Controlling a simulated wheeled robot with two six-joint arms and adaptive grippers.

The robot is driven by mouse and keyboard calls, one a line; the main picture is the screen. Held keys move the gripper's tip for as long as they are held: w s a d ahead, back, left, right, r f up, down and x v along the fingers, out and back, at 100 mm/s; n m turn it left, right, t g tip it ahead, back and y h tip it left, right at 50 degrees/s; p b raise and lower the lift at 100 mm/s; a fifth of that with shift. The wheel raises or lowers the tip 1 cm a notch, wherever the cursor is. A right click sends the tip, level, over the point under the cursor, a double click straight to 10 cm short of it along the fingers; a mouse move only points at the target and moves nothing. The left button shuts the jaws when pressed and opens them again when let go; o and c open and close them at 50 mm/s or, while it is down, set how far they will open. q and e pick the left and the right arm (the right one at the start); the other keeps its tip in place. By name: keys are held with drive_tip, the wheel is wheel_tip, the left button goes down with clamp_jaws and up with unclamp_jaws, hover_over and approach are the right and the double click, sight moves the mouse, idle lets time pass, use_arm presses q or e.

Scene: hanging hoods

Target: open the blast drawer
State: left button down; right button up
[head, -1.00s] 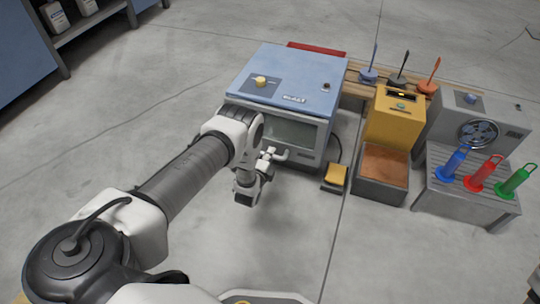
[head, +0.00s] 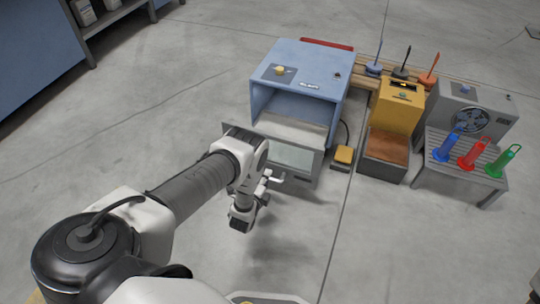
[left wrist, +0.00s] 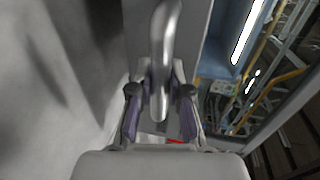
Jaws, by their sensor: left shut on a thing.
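The blue blast cabinet (head: 315,58) stands on the floor at the middle top of the head view. Its grey drawer (head: 300,133) is pulled out toward me, leaving a gap below the blue hood. The drawer's front panel has a pale window (head: 289,156). My left gripper (head: 267,182) is at this front, shut on the drawer handle. In the left wrist view the metal handle (left wrist: 165,40) runs between the two fingers (left wrist: 161,88). My left arm hides the left part of the drawer front. My right gripper is not in view.
A yellow pedal (head: 343,154) lies on the floor right of the drawer. A yellow unit (head: 400,108) and a grey fan unit (head: 485,98) stand farther right. A grey bench (head: 475,180) carries blue, red and green holders. The floor in front of the drawer is clear.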

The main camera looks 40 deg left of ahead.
use_arm(q)
drive_tip(key=shift+f+p+v, duration=0.25)
drive_tip(key=shift+p+v, duration=0.1)
drive_tip(key=shift+v, duration=0.95)
drive_tip(key=c, duration=1.1)
unclamp_jaws()
drive_tip(key=v, duration=1.2)
